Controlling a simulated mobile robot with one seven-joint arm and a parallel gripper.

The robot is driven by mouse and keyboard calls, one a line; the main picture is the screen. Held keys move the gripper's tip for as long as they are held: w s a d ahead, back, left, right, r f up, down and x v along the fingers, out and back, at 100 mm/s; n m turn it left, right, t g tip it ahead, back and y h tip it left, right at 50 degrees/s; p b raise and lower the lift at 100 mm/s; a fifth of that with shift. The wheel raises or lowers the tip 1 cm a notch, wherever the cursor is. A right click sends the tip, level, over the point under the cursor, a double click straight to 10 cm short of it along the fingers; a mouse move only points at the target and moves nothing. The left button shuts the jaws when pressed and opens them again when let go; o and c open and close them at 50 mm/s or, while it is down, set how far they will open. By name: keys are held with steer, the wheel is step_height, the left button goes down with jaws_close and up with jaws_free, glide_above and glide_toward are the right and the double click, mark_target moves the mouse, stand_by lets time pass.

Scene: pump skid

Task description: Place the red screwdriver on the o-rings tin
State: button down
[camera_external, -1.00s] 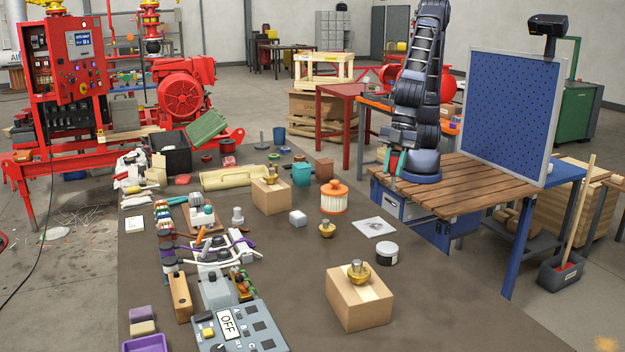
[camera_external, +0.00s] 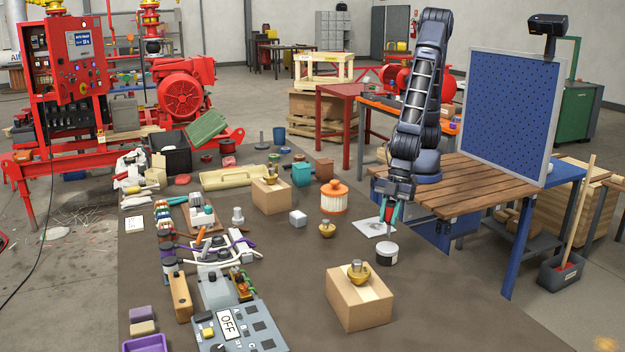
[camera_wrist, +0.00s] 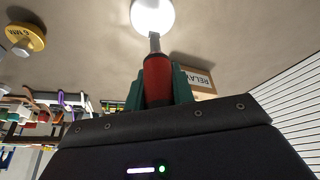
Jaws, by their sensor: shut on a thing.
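The red screwdriver (camera_external: 388,228) is held in my gripper (camera_external: 392,210), shaft pointing down. In the wrist view its red handle (camera_wrist: 157,80) sits between the green fingers of my gripper (camera_wrist: 160,88), and its metal shaft reaches toward a round white top. That top belongs to a short round tin (camera_external: 387,254), white above with a dark side, which I take as the o-rings tin; no label is readable. It also shows in the wrist view (camera_wrist: 152,15). The screwdriver tip is right above or at the tin's top; I cannot tell whether they touch.
A white sheet (camera_external: 371,227) lies just behind the tin. A cardboard box (camera_external: 360,302) with a brass fitting on it stands front left of the tin. An orange-topped filter (camera_external: 334,198) stands further back left. The dark table to the right front is clear.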

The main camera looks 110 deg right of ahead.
mark_target(389, 223)
steer(key=shift+f, duration=1.6)
steer(key=shift+f, duration=0.15)
steer(key=c, duration=1.2)
jaws_free()
steer(key=v, duration=1.2)
